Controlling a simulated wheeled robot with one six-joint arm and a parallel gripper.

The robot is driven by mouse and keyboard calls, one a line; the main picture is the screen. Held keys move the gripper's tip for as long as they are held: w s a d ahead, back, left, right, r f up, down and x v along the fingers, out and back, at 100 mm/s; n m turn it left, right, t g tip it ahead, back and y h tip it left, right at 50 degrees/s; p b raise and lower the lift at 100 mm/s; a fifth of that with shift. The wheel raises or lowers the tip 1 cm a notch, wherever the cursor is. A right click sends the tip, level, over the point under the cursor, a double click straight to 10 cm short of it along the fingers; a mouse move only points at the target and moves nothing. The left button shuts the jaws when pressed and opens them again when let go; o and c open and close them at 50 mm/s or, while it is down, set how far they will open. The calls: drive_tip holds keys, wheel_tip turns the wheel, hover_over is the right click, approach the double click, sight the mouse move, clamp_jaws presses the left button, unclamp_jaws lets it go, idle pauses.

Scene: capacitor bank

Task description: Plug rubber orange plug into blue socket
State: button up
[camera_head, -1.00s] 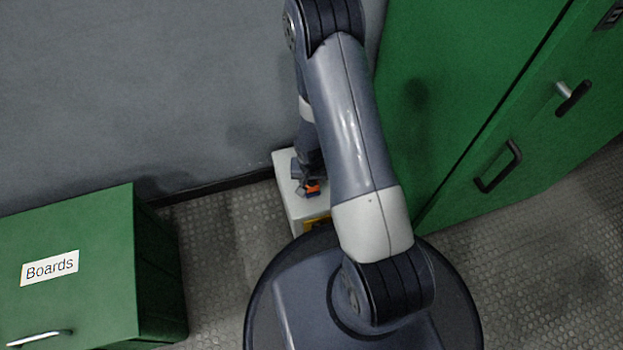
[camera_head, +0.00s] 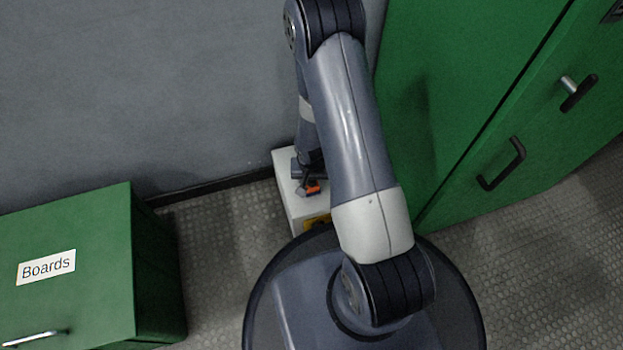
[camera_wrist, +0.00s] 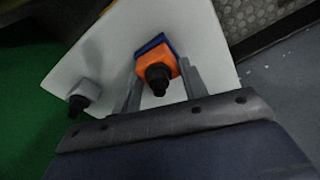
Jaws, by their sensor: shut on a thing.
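The orange plug (camera_wrist: 158,65) shows in the wrist view with a black cable end toward the camera. It sits against the blue socket (camera_wrist: 150,44), which shows as a blue edge behind and above it. Whether the plug is fully seated I cannot tell. My gripper (camera_wrist: 160,88) is shut on the orange plug, with one finger on each side. In the head view the orange plug (camera_head: 313,189) is a small patch at my gripper (camera_head: 306,184), over the white box (camera_head: 287,163); the socket is hidden there.
A grey plug-like part with a black end (camera_wrist: 83,95) is on the white panel (camera_wrist: 118,40), left of the orange plug. A green cabinet (camera_head: 430,90) stands close on the right. A green "Boards" cabinet (camera_head: 95,225) stands at left. A grey wall (camera_head: 140,90) is behind.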

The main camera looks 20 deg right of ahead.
drive_tip(key=shift+f, duration=0.15)
drive_tip(key=o, duration=1)
drive_tip(key=r+p, duration=0.1)
drive_tip(key=r, duration=0.2)
drive_tip(key=s+r+p, duration=0.1)
drive_tip(key=r+p, duration=0.1)
drive_tip(key=r, duration=0.2)
drive_tip(key=r+p, duration=0.2)
drive_tip(key=r, duration=0.1)
drive_tip(key=shift+s+a+r, duration=0.15)
drive_tip(key=shift+r, duration=0.25)
drive_tip(key=f+b, duration=0.1)
drive_tip(key=f, duration=0.2)
drive_tip(key=w+f+b, duration=0.1)
drive_tip(key=f+b, duration=0.1)
drive_tip(key=f, duration=0.2)
drive_tip(key=f+b, duration=0.2)
drive_tip(key=f, duration=0.2)
drive_tip(key=shift+w, duration=0.15)
drive_tip(key=shift+r, duration=0.25)
